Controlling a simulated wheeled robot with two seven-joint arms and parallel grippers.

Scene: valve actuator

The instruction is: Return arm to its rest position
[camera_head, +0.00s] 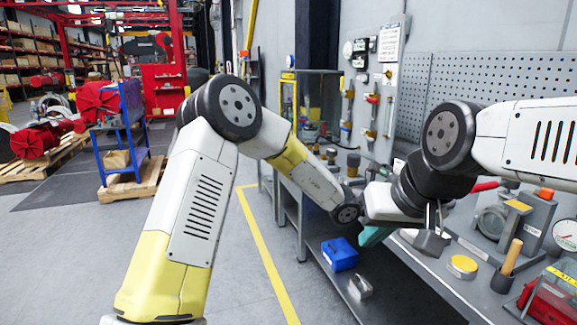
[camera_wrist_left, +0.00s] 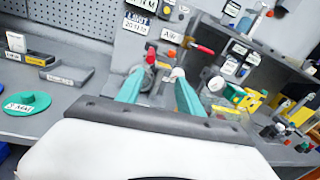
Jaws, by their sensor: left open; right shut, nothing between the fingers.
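My left arm (camera_head: 208,190) rises from the lower left, bends at its elbow and reaches down toward the workbench. The left gripper (camera_wrist_left: 156,78) shows in the left wrist view with its two teal fingers apart and nothing between them. In the head view most of this gripper is hidden behind my right arm, with a bit of teal showing at the bench edge. My right arm (camera_head: 530,137) comes in from the right and bends down over the bench. The right gripper (camera_head: 434,222) is shut and empty, pointing down close above the bench top.
The grey workbench (camera_head: 455,290) holds a yellow-topped tin (camera_head: 462,266), a wooden-handled tool in a cup (camera_head: 511,258), a gauge (camera_head: 566,234) and a red case (camera_head: 548,302). A blue box (camera_head: 339,254) sits on the lower shelf.

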